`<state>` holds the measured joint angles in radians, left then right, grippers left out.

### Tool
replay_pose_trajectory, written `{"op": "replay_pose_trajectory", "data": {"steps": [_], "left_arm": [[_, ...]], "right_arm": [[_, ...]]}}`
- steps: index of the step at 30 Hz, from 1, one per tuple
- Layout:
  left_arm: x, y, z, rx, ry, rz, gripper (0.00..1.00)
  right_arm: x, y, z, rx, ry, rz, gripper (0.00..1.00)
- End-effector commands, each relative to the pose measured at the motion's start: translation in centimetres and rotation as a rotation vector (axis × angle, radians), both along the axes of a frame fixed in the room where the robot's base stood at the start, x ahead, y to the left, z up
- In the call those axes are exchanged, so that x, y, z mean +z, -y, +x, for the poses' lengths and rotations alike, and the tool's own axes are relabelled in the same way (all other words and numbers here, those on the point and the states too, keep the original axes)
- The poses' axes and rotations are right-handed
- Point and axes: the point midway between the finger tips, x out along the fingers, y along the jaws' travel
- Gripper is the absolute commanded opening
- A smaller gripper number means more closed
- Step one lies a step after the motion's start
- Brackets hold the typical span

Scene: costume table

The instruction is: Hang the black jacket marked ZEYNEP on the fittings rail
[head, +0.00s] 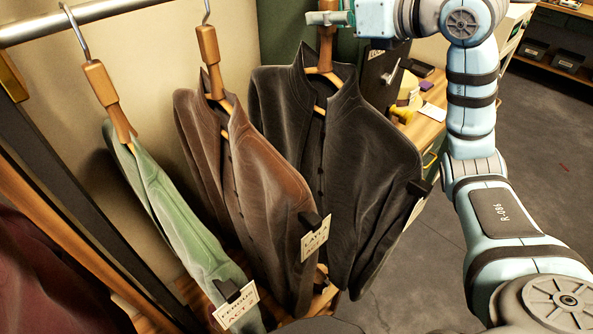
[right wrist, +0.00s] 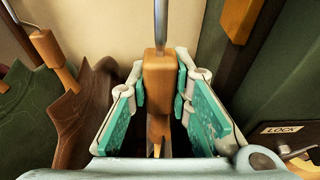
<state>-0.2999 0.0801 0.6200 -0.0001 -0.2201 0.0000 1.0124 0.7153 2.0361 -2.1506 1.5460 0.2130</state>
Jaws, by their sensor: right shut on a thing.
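The black jacket (head: 375,165) hangs on a wooden hanger (head: 327,50), to the right of the other garments. Its tag (head: 418,205) is turned nearly edge-on, so I cannot read the name. My right gripper (head: 329,18) is shut on the wooden neck of this hanger. The right wrist view shows the neck (right wrist: 159,90) between the two green finger pads, with the metal hook rod (right wrist: 160,25) rising above. The hook's top is out of view. The silver rail (head: 70,20) crosses the upper left of the head view. My left gripper is not in view.
A brown jacket (head: 255,170) tagged LAYLA and a green garment (head: 175,215) tagged FERGUS ACT 2 hang on the left. A dark red garment (head: 50,280) is at lower left. A wooden table (head: 425,130) with small items stands behind the black jacket. Grey floor is clear at right.

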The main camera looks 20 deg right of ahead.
Motion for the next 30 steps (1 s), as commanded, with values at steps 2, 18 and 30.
{"op": "replay_pose_trajectory", "data": {"steps": [2,18,30], "left_arm": [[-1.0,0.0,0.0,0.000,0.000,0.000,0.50],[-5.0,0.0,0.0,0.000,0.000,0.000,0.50],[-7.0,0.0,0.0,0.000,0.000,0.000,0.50]], "right_arm": [[-0.2,0.4,-1.0,-0.002,0.005,-0.002,0.00],[0.3,2.7,-7.5,-0.003,0.006,-0.001,0.00],[0.8,4.0,-11.5,-0.001,0.003,0.001,0.00]]}}
